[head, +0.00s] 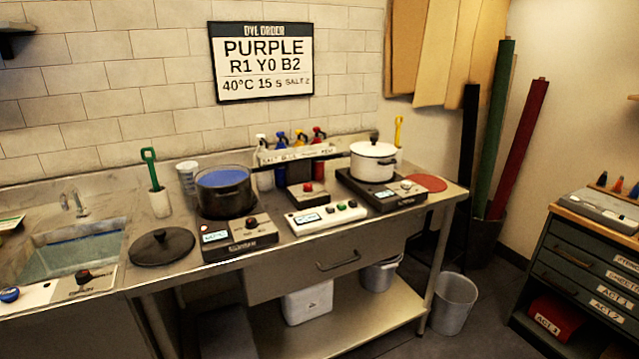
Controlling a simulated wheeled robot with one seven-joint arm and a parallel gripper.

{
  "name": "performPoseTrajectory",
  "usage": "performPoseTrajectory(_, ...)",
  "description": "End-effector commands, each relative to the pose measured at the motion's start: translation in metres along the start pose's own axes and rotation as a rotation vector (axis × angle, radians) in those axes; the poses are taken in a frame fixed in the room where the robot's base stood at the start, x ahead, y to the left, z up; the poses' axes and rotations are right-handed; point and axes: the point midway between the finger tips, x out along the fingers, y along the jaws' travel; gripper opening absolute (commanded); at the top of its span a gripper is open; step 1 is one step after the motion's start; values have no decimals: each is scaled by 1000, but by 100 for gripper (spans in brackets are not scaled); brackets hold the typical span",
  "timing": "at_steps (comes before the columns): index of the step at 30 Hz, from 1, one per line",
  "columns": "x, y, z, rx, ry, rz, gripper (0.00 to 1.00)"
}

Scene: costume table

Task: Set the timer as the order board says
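The order board (263,62) hangs on the tiled wall and reads "DYE ORDER, PURPLE, R1 Y0 B2, 40°C 15 s SALT 2". A white box (327,217) with a small display and several coloured buttons lies at the front of the metal counter; it may be the timer, but I cannot read its display. A small dark box with a red knob or button (308,190) sits just behind it. My gripper is not in view.
A dark pot (224,187) with blue liquid stands on a hot plate (240,236), its black lid (161,246) to the left. A white lidded pot (373,161) stands on another hot plate (402,193). Several coloured-top bottles (281,140) stand behind. A sink (75,250) is at left.

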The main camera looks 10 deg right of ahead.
Motion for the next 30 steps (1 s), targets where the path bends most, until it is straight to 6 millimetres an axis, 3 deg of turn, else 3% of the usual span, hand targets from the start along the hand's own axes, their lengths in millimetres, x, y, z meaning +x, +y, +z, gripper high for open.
performPoseTrajectory(29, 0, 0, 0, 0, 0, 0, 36)
performPoseTrajectory(30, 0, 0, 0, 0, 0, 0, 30)
